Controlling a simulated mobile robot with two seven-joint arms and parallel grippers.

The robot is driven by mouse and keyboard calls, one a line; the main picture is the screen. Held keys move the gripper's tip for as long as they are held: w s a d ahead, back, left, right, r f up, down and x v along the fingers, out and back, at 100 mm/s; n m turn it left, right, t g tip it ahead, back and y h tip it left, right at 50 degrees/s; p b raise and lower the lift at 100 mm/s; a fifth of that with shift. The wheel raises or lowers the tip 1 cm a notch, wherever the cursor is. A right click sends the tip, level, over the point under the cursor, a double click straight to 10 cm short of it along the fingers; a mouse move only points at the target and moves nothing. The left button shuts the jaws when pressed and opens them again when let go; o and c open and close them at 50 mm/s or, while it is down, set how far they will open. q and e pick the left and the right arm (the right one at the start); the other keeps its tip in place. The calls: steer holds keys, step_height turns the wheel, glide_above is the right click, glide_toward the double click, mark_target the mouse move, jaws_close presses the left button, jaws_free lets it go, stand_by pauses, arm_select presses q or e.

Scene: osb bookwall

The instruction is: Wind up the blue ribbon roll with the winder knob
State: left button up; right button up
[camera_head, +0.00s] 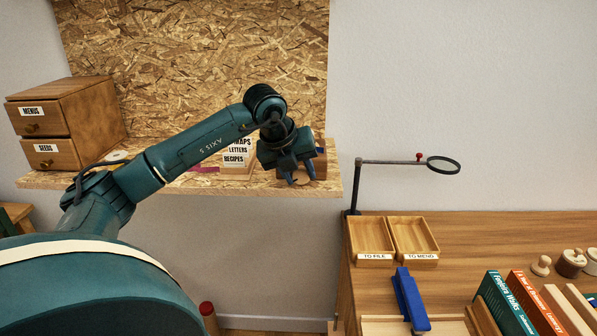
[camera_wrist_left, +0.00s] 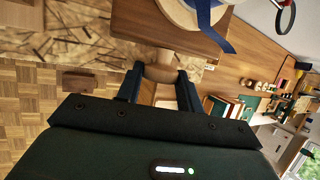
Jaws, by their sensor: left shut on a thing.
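The winder is a brown wooden block (camera_head: 317,166) at the right end of the OSB shelf, partly hidden behind my left gripper (camera_head: 297,173). In the left wrist view, its wooden front (camera_wrist_left: 165,30) fills the top middle. The blue ribbon roll (camera_wrist_left: 205,4) sits at the top, cut off by the frame edge, with a loose blue tail (camera_wrist_left: 216,38) hanging to the right. The round wooden winder knob (camera_wrist_left: 162,73) lies between the two fingers of my left gripper, which is shut on it. My right gripper is in neither view.
On the shelf (camera_head: 215,184) stand a drawer cabinet (camera_head: 68,122) and a recipe box (camera_head: 237,158). Right of it, a desk holds a magnifier arm (camera_head: 395,163), two trays (camera_head: 369,238), a blue stapler-like object (camera_head: 410,300) and books (camera_head: 512,303). A gap separates shelf and desk.

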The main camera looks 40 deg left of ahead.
arm_select(q)
steer(key=shift+c, duration=0.6)
steer(key=shift+d+r+g+p, duration=0.1)
steer(key=shift+r+g+p, duration=0.2)
steer(key=shift+p, duration=0.65)
steer(key=shift+w+r+g+y+p, duration=0.1)
steer(key=shift+g+y+p, duration=0.3)
steer(key=shift+y+p, duration=0.45)
steer(key=shift+w+d+m+g+y+p, duration=0.2)
steer(key=shift+m+g+y+p, duration=0.4)
steer(key=shift+p, duration=0.6)
steer(key=shift+f+g+y+p, duration=0.3)
steer(key=shift+g+y+p, duration=0.2)
steer(key=shift+g+y, duration=0.4)
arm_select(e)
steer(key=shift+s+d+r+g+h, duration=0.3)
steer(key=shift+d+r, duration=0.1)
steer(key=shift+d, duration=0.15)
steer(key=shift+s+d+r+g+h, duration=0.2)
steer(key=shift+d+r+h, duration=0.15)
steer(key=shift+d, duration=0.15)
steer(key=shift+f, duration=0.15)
arm_select(q)
steer(key=o, duration=1)
steer(key=shift+f, duration=0.1)
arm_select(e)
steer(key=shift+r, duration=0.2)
